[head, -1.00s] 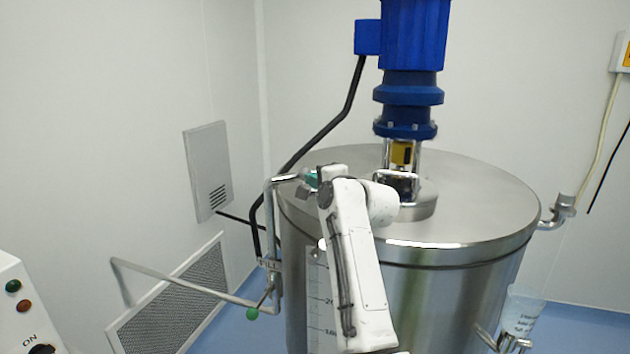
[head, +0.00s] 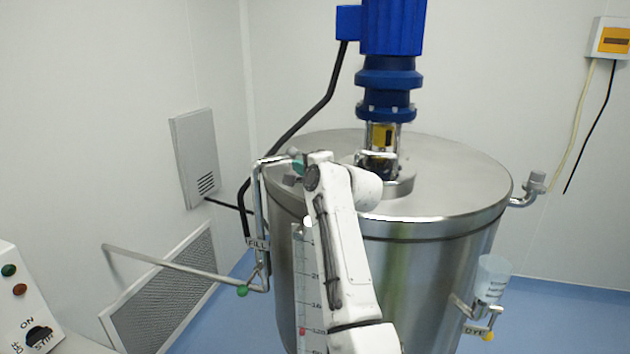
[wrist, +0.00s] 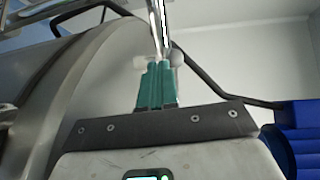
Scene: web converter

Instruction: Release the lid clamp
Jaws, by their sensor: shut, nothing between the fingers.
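A steel tank (head: 400,275) with a flat round lid (head: 450,180) fills the middle of the head view. My gripper (head: 298,167) has teal fingers and is over the lid's left rim, beside the bent fill pipe (head: 262,190). In the wrist view the teal fingers (wrist: 157,85) are together and empty. A shiny metal pipe (wrist: 157,25) shows just beyond their tips, with a pale round part behind. I cannot tell whether the fingers touch it. No lid clamp can be made out clearly; my arm hides part of the near left rim.
A blue motor (head: 390,60) stands on the lid. A black hose (head: 310,115) runs down behind the tank's left side. A dye cup (head: 492,280) hangs on the tank's right front. A control box (head: 30,310) is at lower left. The floor at right is clear.

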